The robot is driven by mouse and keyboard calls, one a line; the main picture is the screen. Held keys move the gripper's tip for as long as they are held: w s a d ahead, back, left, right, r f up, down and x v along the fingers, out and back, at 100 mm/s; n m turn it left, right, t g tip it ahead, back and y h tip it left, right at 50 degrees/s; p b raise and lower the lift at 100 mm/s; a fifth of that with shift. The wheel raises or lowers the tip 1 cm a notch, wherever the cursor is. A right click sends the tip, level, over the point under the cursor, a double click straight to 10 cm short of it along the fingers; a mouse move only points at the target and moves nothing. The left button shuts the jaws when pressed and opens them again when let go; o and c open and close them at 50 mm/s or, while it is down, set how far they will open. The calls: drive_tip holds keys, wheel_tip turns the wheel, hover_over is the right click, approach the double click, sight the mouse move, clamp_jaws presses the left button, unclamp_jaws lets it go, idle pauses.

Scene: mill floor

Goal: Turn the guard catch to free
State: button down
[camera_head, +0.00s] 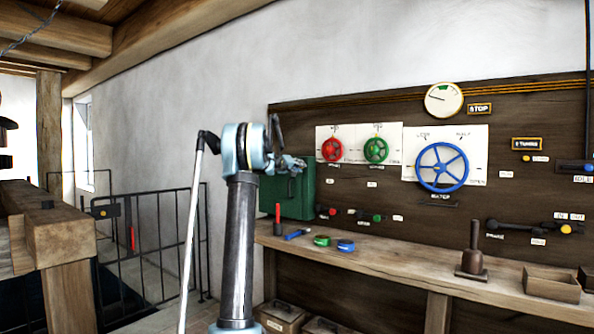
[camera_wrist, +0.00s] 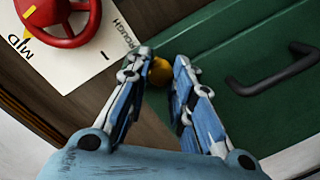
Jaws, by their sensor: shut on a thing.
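In the wrist view a small round yellow knob (camera_wrist: 160,72) sits at the edge of the green guard box (camera_wrist: 245,55), between the fingertips of my gripper (camera_wrist: 162,66). My gripper is shut on this knob, which appears to be the guard catch. The rest of the catch and any markings beside it are hidden by the fingers. In the head view my gripper (camera_head: 295,163) is at the top of the green box (camera_head: 292,197), left of the red wheel. The knob itself cannot be made out there.
A red handwheel (camera_head: 331,149), a green handwheel (camera_head: 376,150) and a large blue handwheel (camera_head: 442,167) are on the dark board. The wooden bench (camera_head: 400,268) below carries small tools. A black handle (camera_wrist: 272,75) stands out from the green box. A railing (camera_head: 150,235) is at left.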

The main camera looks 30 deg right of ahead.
drive_tip(key=shift+f+m, duration=0.1)
drive_tip(key=shift+m, duration=0.2)
drive_tip(key=c, duration=1.4)
unclamp_jaws()
drive_tip(key=shift+d+f, duration=0.1)
drive_tip(key=shift+o, duration=0.2)
drive_tip(key=v, duration=1.2)
